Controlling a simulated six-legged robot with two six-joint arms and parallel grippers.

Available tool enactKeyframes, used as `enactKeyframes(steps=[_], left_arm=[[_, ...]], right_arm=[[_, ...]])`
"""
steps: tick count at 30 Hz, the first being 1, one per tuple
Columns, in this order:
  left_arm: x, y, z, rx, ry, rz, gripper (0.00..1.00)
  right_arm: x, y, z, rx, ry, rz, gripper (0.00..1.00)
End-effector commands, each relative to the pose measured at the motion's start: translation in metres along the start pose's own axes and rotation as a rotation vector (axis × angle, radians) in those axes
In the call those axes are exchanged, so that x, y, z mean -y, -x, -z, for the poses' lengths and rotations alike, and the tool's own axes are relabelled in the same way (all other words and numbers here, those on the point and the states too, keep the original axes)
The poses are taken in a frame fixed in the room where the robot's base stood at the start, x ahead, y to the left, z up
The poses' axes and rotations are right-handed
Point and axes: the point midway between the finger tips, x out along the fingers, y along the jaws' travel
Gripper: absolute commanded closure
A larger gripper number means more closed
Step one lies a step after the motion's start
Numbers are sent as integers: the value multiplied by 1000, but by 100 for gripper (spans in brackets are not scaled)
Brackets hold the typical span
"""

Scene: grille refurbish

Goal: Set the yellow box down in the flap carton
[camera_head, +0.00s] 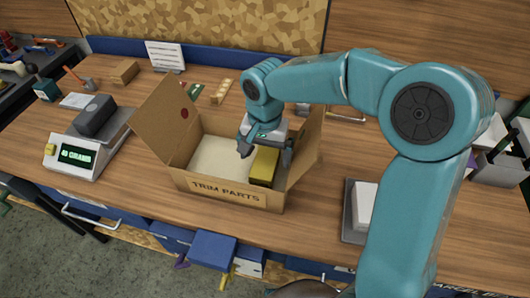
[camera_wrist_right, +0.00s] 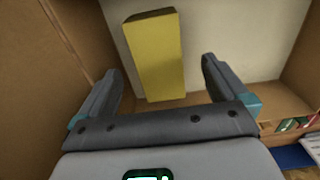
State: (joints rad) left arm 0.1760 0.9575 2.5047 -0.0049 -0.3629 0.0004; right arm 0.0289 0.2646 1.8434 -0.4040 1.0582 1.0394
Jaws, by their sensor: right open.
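The flap carton (camera_head: 222,190), brown and marked TRIM PARTS, stands open on the workbench with its flaps spread. The yellow box (camera_head: 263,167) is inside it, toward the right side, and also shows in the right wrist view (camera_wrist_right: 155,55). My right gripper (camera_head: 265,151) reaches down into the carton at the yellow box. Its fingers (camera_wrist_right: 160,92) are spread apart, with a gap on either side of the box, and hold nothing. The far end of the box lies beyond the fingertips. My left gripper is not in view.
A scale (camera_head: 82,150) reading 43 GRAMS with a dark block (camera_head: 95,115) on it stands left of the carton. A grey tray (camera_head: 349,222) with a white block lies to the right. The bench front is clear between them.

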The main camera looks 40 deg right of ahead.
Motion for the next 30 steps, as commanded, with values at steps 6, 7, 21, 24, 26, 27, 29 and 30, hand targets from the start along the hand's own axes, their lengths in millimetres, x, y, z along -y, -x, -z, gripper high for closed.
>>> enactKeyframes(steps=[6, 7, 21, 24, 26, 27, 29, 30], left_arm=[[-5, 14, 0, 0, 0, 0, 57], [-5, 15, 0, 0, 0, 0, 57], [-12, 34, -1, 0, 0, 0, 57], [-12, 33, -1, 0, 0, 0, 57], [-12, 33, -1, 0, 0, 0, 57], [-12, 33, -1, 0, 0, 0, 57], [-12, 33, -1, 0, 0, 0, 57], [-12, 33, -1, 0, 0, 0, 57]], right_arm=[[0, 18, 0, 0, 0, 1, 0], [0, 20, 0, 0, 0, 0, 0], [0, 46, 0, 0, 0, 0, 0], [0, 45, 0, 0, 0, 0, 0], [0, 45, 0, 0, 0, 0, 0], [0, 45, 0, 0, 0, 0, 0], [0, 45, 0, 0, 0, 0, 0], [0, 45, 0, 0, 0, 0, 0]])
